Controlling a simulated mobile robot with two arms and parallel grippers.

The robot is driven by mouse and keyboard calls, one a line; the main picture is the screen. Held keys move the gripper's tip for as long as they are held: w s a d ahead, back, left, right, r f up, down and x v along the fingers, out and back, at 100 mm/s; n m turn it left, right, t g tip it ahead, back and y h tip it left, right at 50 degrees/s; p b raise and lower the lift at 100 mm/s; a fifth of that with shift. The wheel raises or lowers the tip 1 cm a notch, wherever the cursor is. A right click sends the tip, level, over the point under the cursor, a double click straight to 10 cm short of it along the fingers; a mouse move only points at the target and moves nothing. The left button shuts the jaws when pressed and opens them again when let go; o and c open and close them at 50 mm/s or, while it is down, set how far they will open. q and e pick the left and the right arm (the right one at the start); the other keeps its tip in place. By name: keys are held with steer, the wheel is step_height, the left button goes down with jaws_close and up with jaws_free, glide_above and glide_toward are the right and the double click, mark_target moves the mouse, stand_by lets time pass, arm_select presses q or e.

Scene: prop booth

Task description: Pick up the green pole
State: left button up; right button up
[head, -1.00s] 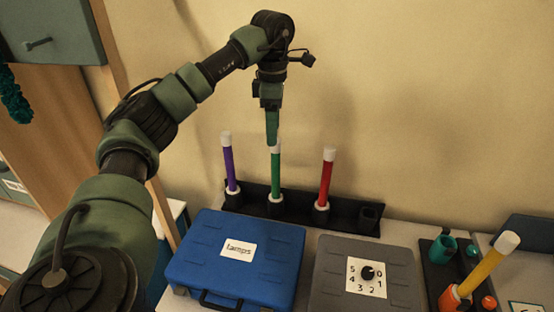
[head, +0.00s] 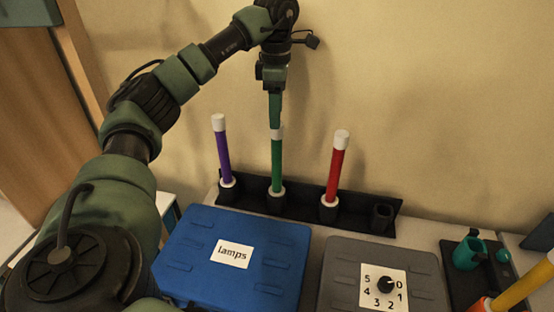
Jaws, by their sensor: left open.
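The green pole (head: 277,163) stands upright in a black rack (head: 350,204) against the wall, between a purple pole (head: 222,155) and a red pole (head: 337,168), all with white tops. My left gripper (head: 276,125) points down from above at the green pole's white top. The gripper is open, and its fingers show edge-on, so the gap between them is hidden. I cannot tell whether the fingers touch the pole's top. My right gripper is not in view.
A blue case (head: 190,245) labelled "lamps" and a grey case (head: 335,265) with a numbered dial (head: 385,285) lie in front of the rack. The rack's rightmost holder (head: 381,217) is empty.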

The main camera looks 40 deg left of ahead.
mark_target(276, 140)
arm_select(q)
step_height(276, 140, down, 2)
steer(key=shift+w+a+f+b, duration=0.15)
steer(key=shift+b, duration=0.4)
step_height(276, 140, down, 7)
steer(key=shift+w+a+r+p, duration=0.1)
steer(key=shift+a+r+p, duration=0.1)
steer(key=shift+p, duration=1)
steer(key=shift+d+f, duration=0.1)
steer(key=shift+f, duration=0.35)
jaws_close()
